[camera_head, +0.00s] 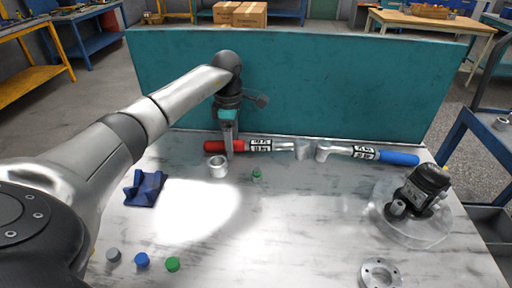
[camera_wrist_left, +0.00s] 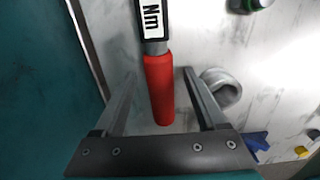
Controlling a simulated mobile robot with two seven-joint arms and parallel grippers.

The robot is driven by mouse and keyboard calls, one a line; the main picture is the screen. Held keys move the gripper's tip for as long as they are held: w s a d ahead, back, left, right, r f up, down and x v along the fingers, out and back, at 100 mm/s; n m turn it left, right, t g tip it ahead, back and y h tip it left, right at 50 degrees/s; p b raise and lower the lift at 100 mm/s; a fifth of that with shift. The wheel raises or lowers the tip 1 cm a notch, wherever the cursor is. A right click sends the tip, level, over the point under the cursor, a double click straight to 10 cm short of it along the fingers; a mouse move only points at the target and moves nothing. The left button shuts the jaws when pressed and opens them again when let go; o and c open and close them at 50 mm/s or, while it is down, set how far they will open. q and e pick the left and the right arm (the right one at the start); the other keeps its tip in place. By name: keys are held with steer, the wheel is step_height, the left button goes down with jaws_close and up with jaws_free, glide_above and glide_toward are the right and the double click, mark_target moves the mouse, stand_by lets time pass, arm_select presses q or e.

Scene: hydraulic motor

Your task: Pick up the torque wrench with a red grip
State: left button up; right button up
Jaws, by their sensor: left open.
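The torque wrench with a red grip (camera_head: 230,146) lies on the marbled table near the teal back panel, its metal head pointing right. In the left wrist view its red grip (camera_wrist_left: 160,88) sits between my two fingers, with visible gaps on both sides. My left gripper (camera_head: 229,152) is open and reaches down over the red grip; its open fingers also show in the left wrist view (camera_wrist_left: 160,78). A second torque wrench with a blue grip (camera_head: 398,158) lies to the right, its head near the red one's. My right gripper is not in view.
A metal ring (camera_head: 217,167) stands just in front of the red grip. A blue holder (camera_head: 145,188), a green cap (camera_head: 257,174) and small coloured caps (camera_head: 142,260) lie nearby. A motor part (camera_head: 420,192) is at right. The teal panel (camera_head: 330,85) stands behind.

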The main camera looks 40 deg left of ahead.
arm_select(q)
jaws_close()
stand_by(0.5)
steer(key=shift+r, duration=0.1)
stand_by(0.8)
